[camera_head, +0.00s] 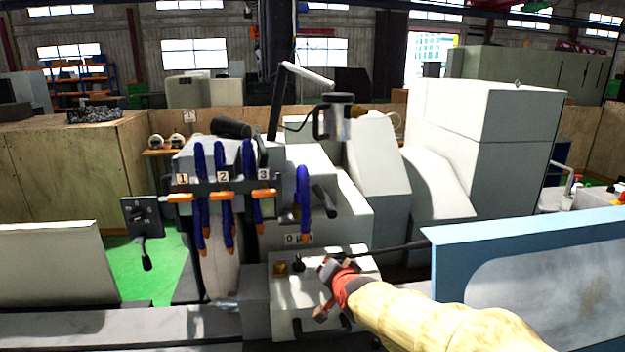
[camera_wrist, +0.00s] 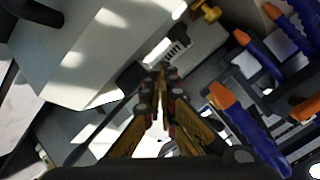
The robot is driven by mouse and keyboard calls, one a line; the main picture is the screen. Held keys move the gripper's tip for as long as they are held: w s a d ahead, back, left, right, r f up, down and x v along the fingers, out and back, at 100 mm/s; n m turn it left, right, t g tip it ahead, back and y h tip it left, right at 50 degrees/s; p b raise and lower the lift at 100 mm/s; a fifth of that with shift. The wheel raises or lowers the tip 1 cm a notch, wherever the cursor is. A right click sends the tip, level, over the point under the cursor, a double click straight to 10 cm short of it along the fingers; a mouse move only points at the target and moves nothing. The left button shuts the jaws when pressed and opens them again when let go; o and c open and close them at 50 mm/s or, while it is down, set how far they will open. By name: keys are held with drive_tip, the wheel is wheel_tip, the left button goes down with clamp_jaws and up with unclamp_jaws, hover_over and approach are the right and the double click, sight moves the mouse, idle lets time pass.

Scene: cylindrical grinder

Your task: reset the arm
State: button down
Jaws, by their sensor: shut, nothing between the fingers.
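My arm, in a pale yellow sleeve with a red cuff, reaches in from the lower right of the head view. My gripper (camera_head: 322,290) is in front of the white control box (camera_head: 300,325) on the grinder. In the wrist view, my gripper (camera_wrist: 160,72) shows two yellow and black fingers that meet at their tips, shut with nothing between them. Whether the fingertips touch the box cannot be told.
Blue hoses with orange tips (camera_head: 220,195) hang from a rack numbered 1 to 3, left of my gripper. One such hose (camera_wrist: 240,120) is close right of the fingers. A dark lever (camera_head: 385,249) is near my gripper. A blue-framed panel (camera_head: 530,265) stands to the right.

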drive_tip(key=s+d+f+n+g, duration=0.3)
drive_tip(key=s, duration=0.8)
drive_tip(key=s+d+f+n+g, duration=0.3)
drive_tip(key=s, duration=0.8)
drive_tip(key=s+d+r+h, duration=0.1)
drive_tip(key=s+d, duration=0.3)
drive_tip(key=s, duration=0.4)
drive_tip(key=s+d+r+g+h, duration=0.1)
drive_tip(key=s+d, duration=0.3)
drive_tip(key=s, duration=0.4)
drive_tip(key=shift+v, duration=0.95)
drive_tip(key=shift+d, duration=0.15)
